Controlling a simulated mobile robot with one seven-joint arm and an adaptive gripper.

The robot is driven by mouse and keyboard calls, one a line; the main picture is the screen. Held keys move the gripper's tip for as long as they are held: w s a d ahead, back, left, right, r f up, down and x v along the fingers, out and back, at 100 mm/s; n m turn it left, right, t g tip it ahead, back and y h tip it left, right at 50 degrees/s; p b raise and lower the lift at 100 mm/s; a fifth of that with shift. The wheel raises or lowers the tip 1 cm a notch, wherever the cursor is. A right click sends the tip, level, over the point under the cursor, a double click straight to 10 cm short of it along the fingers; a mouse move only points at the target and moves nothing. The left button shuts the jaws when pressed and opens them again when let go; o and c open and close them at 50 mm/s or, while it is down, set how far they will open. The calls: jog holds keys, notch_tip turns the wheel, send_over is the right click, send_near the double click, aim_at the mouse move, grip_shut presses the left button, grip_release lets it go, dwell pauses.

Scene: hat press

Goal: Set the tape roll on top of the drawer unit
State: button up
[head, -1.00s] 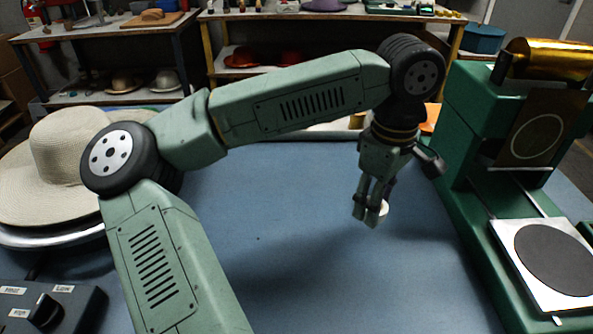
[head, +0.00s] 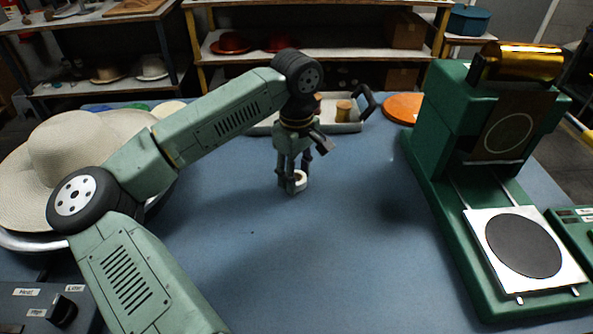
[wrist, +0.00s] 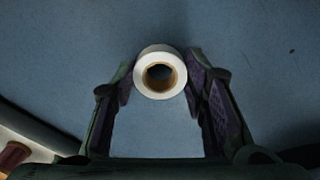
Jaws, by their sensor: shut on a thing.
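The tape roll (head: 301,181) is a small white ring with a brown core. My gripper (head: 292,185) is shut on it near the middle of the blue table in the head view. In the wrist view the tape roll (wrist: 160,93) sits between the fingertips of my gripper (wrist: 160,75), its hole facing the camera. I cannot tell how far the roll is above the table. I cannot make out a drawer unit in either view.
A green press (head: 436,170) with a gold foil roll (head: 520,60) stands at right. A straw hat (head: 75,150) is at left, a labelled grey control box (head: 30,310) at front left. A tray (head: 345,127) and an orange disc (head: 402,108) lie behind. The table's middle is clear.

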jog(key=shift+f, duration=0.45)
jog(key=shift+f, duration=0.15)
jog(key=shift+f+b, duration=0.1)
jog(key=shift+b, duration=0.2)
jog(key=o, duration=0.9)
jog(key=shift+o, duration=0.2)
